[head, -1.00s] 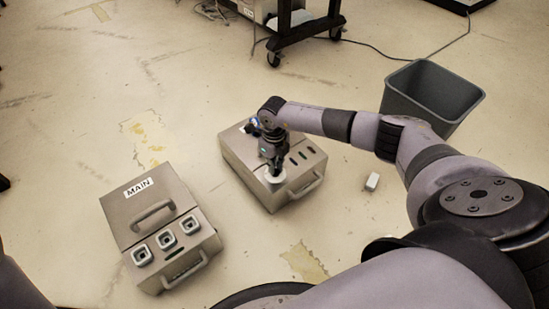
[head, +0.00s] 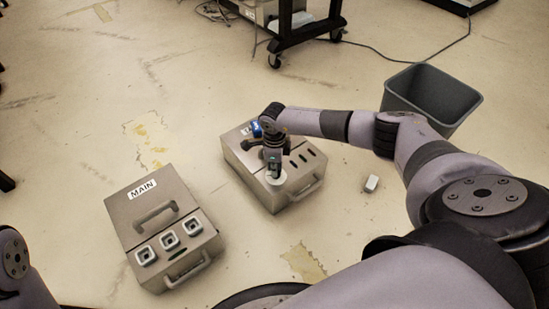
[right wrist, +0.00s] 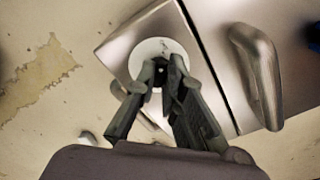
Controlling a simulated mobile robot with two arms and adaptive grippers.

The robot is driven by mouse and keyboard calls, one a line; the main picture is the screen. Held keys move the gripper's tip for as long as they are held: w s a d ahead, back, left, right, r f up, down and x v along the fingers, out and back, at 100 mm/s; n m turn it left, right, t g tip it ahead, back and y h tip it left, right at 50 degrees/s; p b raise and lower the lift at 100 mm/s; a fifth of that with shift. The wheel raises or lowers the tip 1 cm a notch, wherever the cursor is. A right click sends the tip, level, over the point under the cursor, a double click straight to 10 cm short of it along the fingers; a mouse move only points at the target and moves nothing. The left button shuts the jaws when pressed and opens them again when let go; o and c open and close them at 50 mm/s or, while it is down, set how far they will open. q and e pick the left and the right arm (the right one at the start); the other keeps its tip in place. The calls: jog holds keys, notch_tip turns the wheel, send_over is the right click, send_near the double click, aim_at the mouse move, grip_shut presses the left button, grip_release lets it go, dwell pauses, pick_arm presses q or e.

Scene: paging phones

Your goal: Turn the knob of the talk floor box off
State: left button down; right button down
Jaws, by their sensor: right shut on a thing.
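The talk floor box (head: 236,163) is a grey metal case in the middle of the head view; its label is mostly hidden by my arm. A round white disc (head: 279,178) sits on its front part, and the disc also shows in the right wrist view (right wrist: 150,47). My right gripper (head: 275,176) points down at the disc. In the right wrist view its fingers (right wrist: 160,72) are closed on the knob at the disc's centre. The fingers hide most of the knob, so its pointing direction cannot be told. My left gripper is out of view.
A similar box labelled MAIN (head: 131,211), with several square white-rimmed parts, stands at left. A grey bin (head: 432,97) stands at upper right, and a small white block (head: 371,183) lies on the floor. A black wheeled cart (head: 305,32) is behind. Floor between the boxes is clear.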

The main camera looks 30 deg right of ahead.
dwell(0.4)
jog(key=c, duration=1.7)
grip_release()
jog(key=shift+r, duration=0.1)
notch_tip(320, 180, up, 12)
jog(key=shift+f, duration=0.1)
